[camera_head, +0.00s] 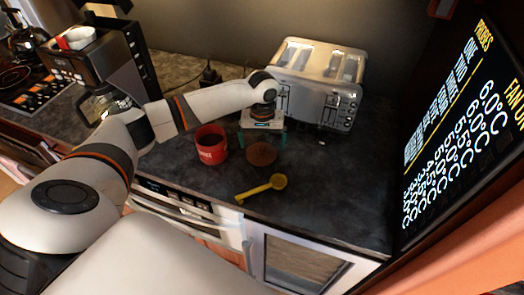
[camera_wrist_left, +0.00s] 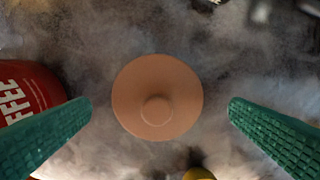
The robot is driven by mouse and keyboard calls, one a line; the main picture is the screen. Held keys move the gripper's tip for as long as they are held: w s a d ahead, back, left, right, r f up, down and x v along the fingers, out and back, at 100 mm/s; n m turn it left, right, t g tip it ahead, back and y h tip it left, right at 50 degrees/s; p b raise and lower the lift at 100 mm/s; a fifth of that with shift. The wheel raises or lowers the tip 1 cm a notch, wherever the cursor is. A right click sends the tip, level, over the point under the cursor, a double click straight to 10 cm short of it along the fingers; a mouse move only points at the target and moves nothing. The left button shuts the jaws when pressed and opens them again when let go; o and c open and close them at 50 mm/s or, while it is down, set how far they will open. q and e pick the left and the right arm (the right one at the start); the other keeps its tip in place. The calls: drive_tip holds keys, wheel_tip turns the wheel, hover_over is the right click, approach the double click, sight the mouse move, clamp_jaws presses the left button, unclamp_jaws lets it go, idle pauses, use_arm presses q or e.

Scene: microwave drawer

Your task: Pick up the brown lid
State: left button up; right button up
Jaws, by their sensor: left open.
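The brown lid (camera_head: 262,154) lies flat on the dark countertop, right of the red mug. In the left wrist view the lid (camera_wrist_left: 157,97) is a round disc with a small round knob, in the middle of the picture. My left gripper (camera_head: 265,143) is above and just behind the lid in the head view. Its green fingers (camera_wrist_left: 160,125) are spread wide on either side of the lid in the wrist view, apart from it and holding nothing. My right gripper is in neither view.
A yellow spoon-like utensil (camera_head: 262,188) lies in front. A silver toaster (camera_head: 318,82) stands behind and a coffee machine (camera_head: 97,68) at the left. The countertop (camera_head: 335,195) is clear to the right.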

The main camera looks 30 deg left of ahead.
sight(261, 148)
use_arm(q)
drive_tip(key=shift+s+f, duration=0.2)
drive_tip(key=shift+f, duration=0.4)
drive_tip(key=shift+s+f, duration=0.15)
drive_tip(key=shift+f, duration=0.85)
drive_tip(key=shift+c, duration=0.2)
drive_tip(key=c, duration=0.9)
